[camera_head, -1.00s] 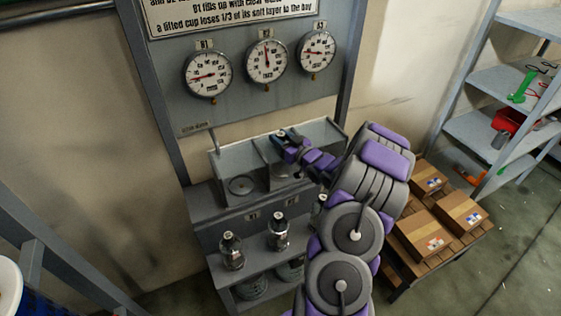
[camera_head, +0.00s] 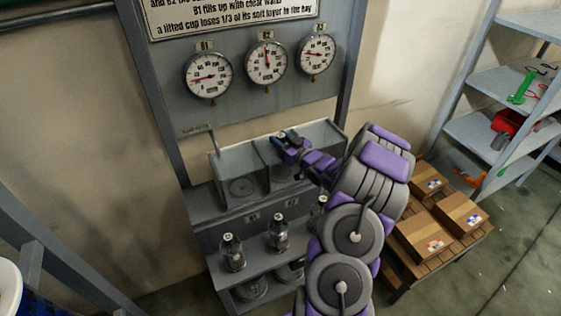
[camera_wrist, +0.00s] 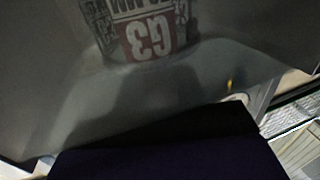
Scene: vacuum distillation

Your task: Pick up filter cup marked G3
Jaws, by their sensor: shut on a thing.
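My gripper (camera_head: 284,143) is over the middle bay of the grey three-bay rig, reaching in from the right. It is shut on the filter cup marked G3. A dark part of my gripper fills the bottom of that view. In the head view the cup is hidden or too small to make out, and I cannot tell whether it is clear of the bay floor.
The rig's grey wall (camera_head: 228,160) borders the left bay, which has a round disc (camera_head: 243,187). Three gauges (camera_head: 266,63) hang above. Cardboard boxes (camera_head: 421,236) lie on a pallet at right, near a shelving unit (camera_head: 480,137).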

